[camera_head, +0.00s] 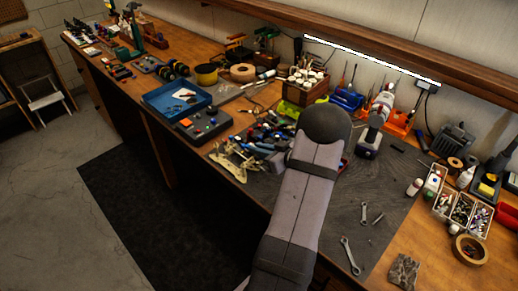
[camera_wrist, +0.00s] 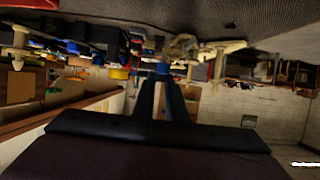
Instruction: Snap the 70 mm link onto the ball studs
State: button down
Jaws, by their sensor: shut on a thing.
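The racecar, with cream suspension parts (camera_head: 232,163), lies at the front of the bench in the head view, partly covered by my arm. In the wrist view, cream car parts (camera_wrist: 225,47) show just beyond the fingertips. My gripper (camera_wrist: 163,80) is shut on a small blue piece (camera_wrist: 162,68), which seems to be part of the link. Most of the link is hidden, and I cannot tell whether it touches a ball stud. My gripper is hidden behind my arm in the head view.
A blue tray (camera_head: 176,98) and a grey box with buttons (camera_head: 203,124) stand left of the car. A drill (camera_head: 374,125) stands behind my arm. Wrenches (camera_head: 350,256) lie on the dark mat (camera_head: 395,190) to the right, where there is some free room.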

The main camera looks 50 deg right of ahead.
jog(key=shift+f+b, duration=0.35)
jog(key=shift+f, duration=0.25)
jog(key=c, duration=1.7)
grip_release()
jog(key=shift+s, duration=0.1)
jog(key=shift+b+v, duration=0.85)
jog(key=shift+v, duration=2.75)
